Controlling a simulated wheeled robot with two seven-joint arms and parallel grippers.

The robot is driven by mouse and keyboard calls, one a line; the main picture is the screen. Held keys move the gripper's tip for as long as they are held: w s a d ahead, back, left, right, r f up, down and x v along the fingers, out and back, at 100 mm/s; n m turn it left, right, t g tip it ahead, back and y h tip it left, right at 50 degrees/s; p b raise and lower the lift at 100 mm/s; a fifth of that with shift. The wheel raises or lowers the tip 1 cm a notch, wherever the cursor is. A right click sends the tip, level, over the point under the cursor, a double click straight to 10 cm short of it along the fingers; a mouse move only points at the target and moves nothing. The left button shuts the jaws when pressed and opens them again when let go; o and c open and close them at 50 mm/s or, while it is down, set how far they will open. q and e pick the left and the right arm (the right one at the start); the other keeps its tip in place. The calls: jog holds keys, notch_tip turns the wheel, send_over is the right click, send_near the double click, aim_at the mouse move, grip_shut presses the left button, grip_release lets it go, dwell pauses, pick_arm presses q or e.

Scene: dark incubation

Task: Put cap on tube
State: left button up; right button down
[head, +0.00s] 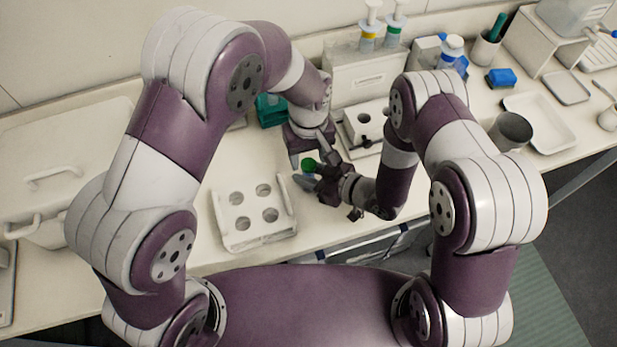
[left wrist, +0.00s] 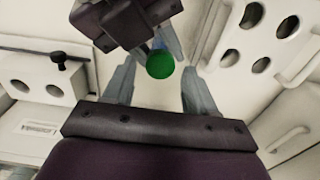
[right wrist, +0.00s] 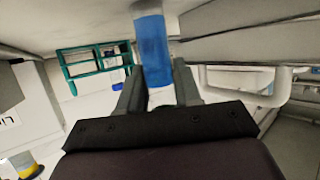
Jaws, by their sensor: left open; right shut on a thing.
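My right gripper (right wrist: 158,92) is shut on a tube (right wrist: 152,48) with a blue section, which stands up out of the jaws in the right wrist view. A round green cap (left wrist: 160,65) shows at the end of the tube in the left wrist view, with a bit of blue behind it; whether it is fully seated cannot be told. The green cap also shows in the head view (head: 309,164). My left gripper (left wrist: 160,90) is open and empty, its fingers spread on either side below the cap in its view, apart from it.
A white rack (head: 258,238) with several round holes stands on the bench, left of the grippers. A white holder block (head: 362,122) with a hole is behind them. A teal rack (head: 270,110) stands behind the left arm. A grey cup (head: 512,131) and white tray (head: 540,118) are at right.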

pick_arm(q)
jog(key=shift+f, duration=0.8)
grip_shut()
jog(key=shift+o, duration=0.7)
grip_release()
notch_tip(320, 180, up, 12)
